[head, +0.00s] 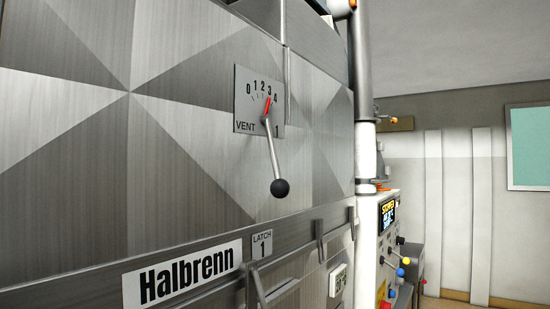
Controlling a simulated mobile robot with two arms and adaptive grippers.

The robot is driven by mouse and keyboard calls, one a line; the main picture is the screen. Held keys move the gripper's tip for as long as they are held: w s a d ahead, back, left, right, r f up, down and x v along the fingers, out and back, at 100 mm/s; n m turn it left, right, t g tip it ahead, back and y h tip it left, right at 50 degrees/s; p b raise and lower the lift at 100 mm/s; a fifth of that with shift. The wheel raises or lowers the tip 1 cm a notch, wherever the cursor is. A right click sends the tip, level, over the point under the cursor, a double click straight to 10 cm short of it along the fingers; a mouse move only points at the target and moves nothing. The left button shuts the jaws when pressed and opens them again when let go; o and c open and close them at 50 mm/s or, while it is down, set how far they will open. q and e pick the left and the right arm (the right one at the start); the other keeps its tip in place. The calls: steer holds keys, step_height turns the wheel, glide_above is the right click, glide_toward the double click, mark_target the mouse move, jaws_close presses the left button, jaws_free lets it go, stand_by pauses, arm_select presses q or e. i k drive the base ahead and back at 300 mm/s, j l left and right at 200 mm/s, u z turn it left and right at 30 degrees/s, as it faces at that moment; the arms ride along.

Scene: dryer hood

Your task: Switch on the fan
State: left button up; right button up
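No control labelled as a fan is readable here. A control panel (390,240) stands at the right, seen at a steep angle. Its dark display (388,215) shows yellow text that looks like "STOPPED" above blue characters too small to read. Levers on the panel end in a yellow ball (406,261), a blue ball (400,272) and a red knob (385,305). A vent lever (272,155) with a black ball hangs down on the metal hood, and its red pointer (267,106) lies near 3 to 4 on the scale. Neither gripper is in view.
The large metal hood (180,130) fills the left and middle, with a Halbrenn plate (181,278) and a latch handle (262,290) low down. A vertical pipe (364,100) rises between hood and panel. The wall at right has a green board (530,147).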

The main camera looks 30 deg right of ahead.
mark_target(400, 273)
steer(key=z, duration=1.65)
steer(key=i+l, duration=0.45)
steer(key=i+l+u, duration=0.15)
steer(key=i+l, duration=0.7)
steer(key=l, duration=0.25)
steer(key=j+u, duration=0.05)
